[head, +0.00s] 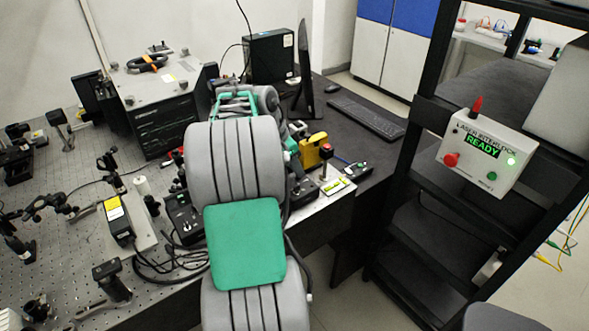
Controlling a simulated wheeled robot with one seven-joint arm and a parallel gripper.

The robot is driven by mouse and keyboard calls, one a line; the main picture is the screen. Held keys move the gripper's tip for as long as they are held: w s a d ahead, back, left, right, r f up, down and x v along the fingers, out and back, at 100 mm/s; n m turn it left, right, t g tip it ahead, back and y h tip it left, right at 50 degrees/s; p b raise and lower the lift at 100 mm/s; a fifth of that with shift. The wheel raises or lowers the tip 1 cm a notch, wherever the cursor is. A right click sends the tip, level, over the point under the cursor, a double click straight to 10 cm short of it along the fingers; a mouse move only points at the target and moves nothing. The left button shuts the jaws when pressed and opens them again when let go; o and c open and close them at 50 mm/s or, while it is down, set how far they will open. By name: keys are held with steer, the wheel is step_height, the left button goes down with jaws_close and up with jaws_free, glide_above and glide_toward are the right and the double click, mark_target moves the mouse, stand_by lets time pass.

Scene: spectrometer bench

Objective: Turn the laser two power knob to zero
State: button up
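My grey and green arm reaches from the bottom centre up over the front edge of the bench and hides what lies behind it. I cannot make out my gripper's fingers; they do not show past the arm. A black control box (184,216) sits on the bench just left of my arm, with small controls on its top. Another dark box (302,190) shows partly to the right of my arm. I cannot read labels on either, so I cannot tell which carries the laser two power knob or where that knob points.
A laser interlock box (486,154) reading READY, with a lit green lamp, is on the black rack (415,170) at right. A yellow device (314,151), a keyboard (366,117) and a monitor (304,72) stand beyond my arm. Optics crowd the perforated bench (60,250) at left.

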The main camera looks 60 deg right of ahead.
steer(key=shift+x, duration=0.8)
steer(key=shift+c, duration=0.3)
jaws_close()
